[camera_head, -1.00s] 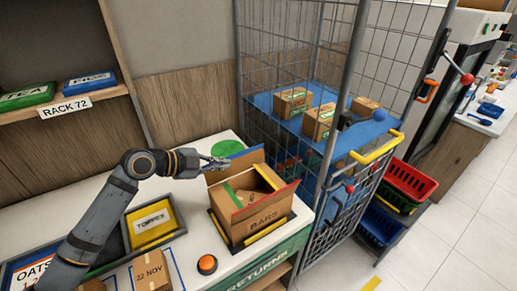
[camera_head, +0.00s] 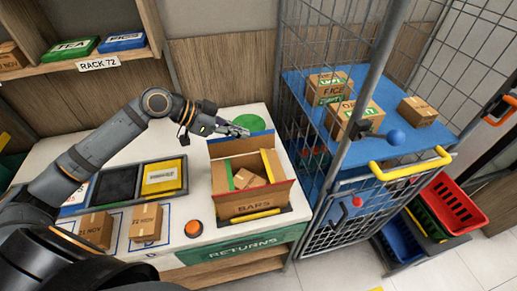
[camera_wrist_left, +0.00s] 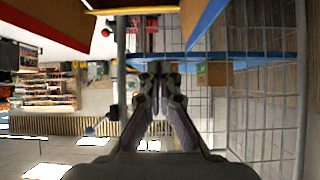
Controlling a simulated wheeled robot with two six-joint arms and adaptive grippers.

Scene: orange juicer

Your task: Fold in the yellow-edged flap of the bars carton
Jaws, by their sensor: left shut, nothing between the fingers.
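The bars carton (camera_head: 252,206) stands open on the counter with a smaller brown box (camera_head: 246,178) inside. Its yellow-edged flap (camera_head: 272,163) stands up at the right side. The blue-edged flap (camera_head: 235,146) stands at the back, the red-edged flap is at the front, and a green edge shows at the left. My left gripper (camera_head: 242,131) is shut and empty, just above the blue-edged flap; contact is unclear. Its shut fingers (camera_wrist_left: 160,72) show in the left wrist view, with a yellow edge (camera_wrist_left: 133,10) at the top. My right gripper is not in view.
A wire cage (camera_head: 300,95) with a blue shelf of boxes stands right of the carton. An orange button (camera_head: 194,228), a yellow-lidded tray (camera_head: 162,178) and two small boxes lie left. A green disc (camera_head: 250,122) lies behind the carton.

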